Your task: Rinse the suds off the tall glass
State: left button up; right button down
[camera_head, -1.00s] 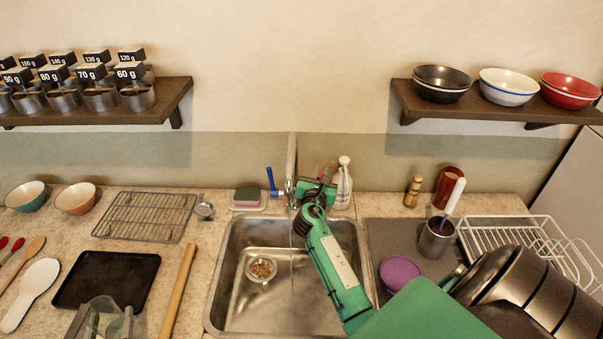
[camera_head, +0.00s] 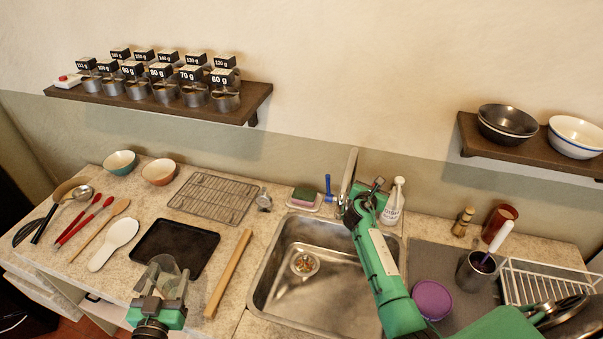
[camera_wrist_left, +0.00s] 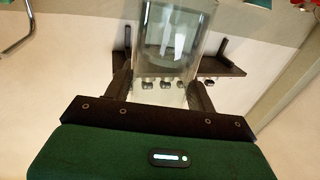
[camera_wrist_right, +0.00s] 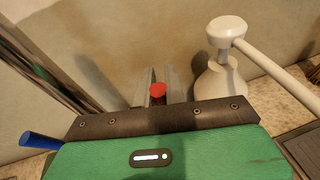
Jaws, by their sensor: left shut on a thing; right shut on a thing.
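The tall clear glass (camera_head: 163,278) is held at the front left, over the counter's front edge, left of the sink. My left gripper (camera_head: 158,300) is shut on it. In the left wrist view the glass (camera_wrist_left: 168,45) sits between the fingers; I cannot make out suds on it. The faucet (camera_head: 348,170) rises behind the sink (camera_head: 290,290). My right gripper (camera_head: 364,203) is at the faucet, shut on what looks like its red-tipped handle (camera_wrist_right: 158,91). The blue handle (camera_head: 329,185) is left of the faucet. I see no clear water stream now.
A green sponge (camera_head: 305,194) on a dish and a white soap bottle (camera_head: 394,202) flank the faucet. A rolling pin (camera_head: 229,272) and black tray (camera_head: 175,249) lie left of the sink. The basin holds only a strainer (camera_head: 304,264).

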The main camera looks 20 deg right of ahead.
pick_arm(q)
jog(key=shift+r, duration=0.2)
pick_arm(e)
jog(key=shift+r, duration=0.1)
jog(key=c, duration=1.5)
grip_release()
jog(key=shift+w, duration=0.1)
